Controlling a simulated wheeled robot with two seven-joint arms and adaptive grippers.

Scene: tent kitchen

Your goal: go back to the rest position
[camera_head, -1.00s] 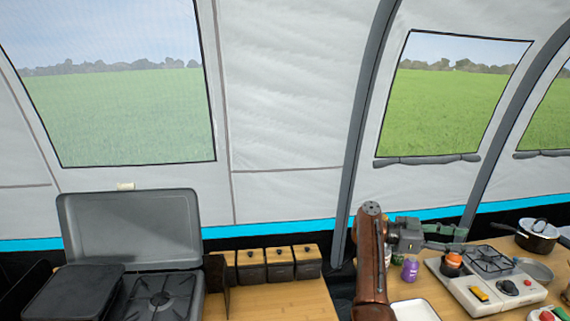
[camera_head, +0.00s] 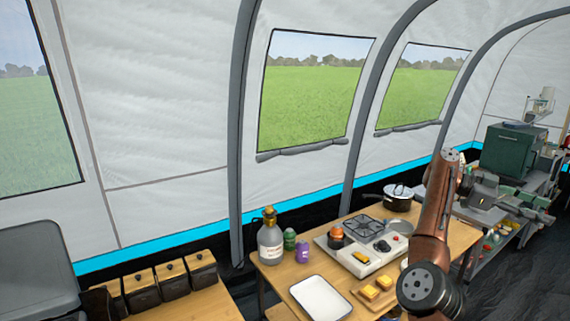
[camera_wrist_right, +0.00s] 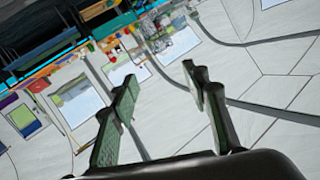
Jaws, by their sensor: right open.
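My right gripper (camera_head: 522,203) is at the right of the head view, raised at the end of my brown arm, beyond the right end of the wooden table (camera_head: 262,268). In the right wrist view the gripper (camera_wrist_right: 158,92) has its two green fingers spread wide with nothing between them. Behind the fingers that view shows the tent wall and windows, tilted. My left gripper is in neither view.
The table carries a two-burner stove (camera_head: 372,246), a white tray (camera_head: 320,298), a grey bottle (camera_head: 270,243), a purple jar (camera_head: 302,253) and a pot (camera_head: 398,199). Wooden-lidded boxes (camera_head: 172,278) stand at lower left. A green case (camera_head: 508,150) sits on a shelf at far right.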

